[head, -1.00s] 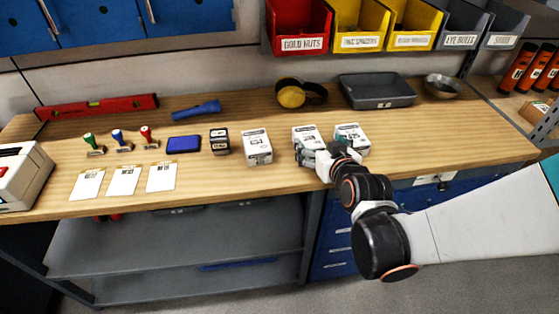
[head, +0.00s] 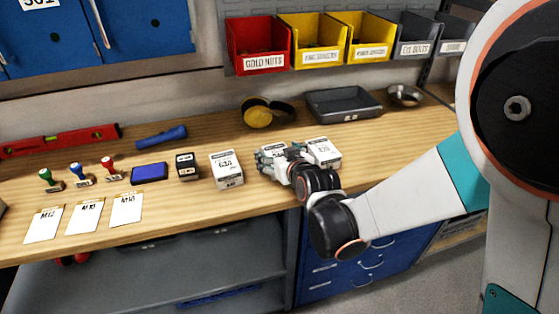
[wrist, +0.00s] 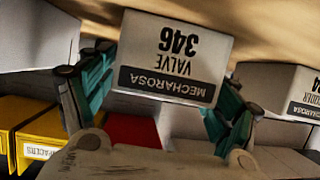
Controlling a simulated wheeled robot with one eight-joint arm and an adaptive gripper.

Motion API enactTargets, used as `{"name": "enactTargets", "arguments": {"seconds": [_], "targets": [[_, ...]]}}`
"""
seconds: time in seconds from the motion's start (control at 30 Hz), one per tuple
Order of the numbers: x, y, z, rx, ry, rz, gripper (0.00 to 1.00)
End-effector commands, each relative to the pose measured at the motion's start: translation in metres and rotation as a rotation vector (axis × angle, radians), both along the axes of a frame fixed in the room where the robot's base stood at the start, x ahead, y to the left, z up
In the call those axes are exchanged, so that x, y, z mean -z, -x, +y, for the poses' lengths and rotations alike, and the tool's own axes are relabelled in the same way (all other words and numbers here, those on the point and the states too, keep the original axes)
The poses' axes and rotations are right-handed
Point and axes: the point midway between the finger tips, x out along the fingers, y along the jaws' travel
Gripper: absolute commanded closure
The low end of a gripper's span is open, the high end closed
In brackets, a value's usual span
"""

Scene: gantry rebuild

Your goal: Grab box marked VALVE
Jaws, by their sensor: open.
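The white box marked VALVE 346 (wrist: 175,58) shows in the wrist view with its label upside down. It lies between the two teal-padded fingers of my gripper (wrist: 158,100), which is open. The fingers are on either side of the box; I cannot tell whether they touch it. In the head view my gripper (head: 277,165) is at the middle of three white boxes and hides most of it. Another white box (head: 227,169) stands to its left, and a third box (head: 323,151) stands close on its right.
A black stamp (head: 187,166) and a blue pad (head: 150,173) lie left of the boxes. Yellow-padded ear muffs (head: 258,115) and a grey tray (head: 342,105) are behind. Labelled bins (head: 318,57) hang above.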

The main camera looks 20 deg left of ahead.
Motion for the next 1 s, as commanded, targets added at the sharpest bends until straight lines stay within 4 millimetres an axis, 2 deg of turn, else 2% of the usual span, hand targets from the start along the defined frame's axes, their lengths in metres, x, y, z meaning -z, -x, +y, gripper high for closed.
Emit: {"name": "enactTargets", "arguments": {"seconds": [0.03,0.2,0.27,0.67,0.87,1.0], "targets": [[0.0,0.0,0.0,0.0,0.0,0.0,0.25],[0.0,0.0,0.0,0.0,0.0,0.0,0.64],[0.0,0.0,0.0,0.0,0.0,0.0,0.73],[-0.004,0.0,0.0,0.0,0.0,0.0,0.73],[-0.021,0.0,0.0,0.0,-0.001,-0.001,0.73],[-0.044,0.0,0.0,0.001,0.0,-0.001,0.73]]}}
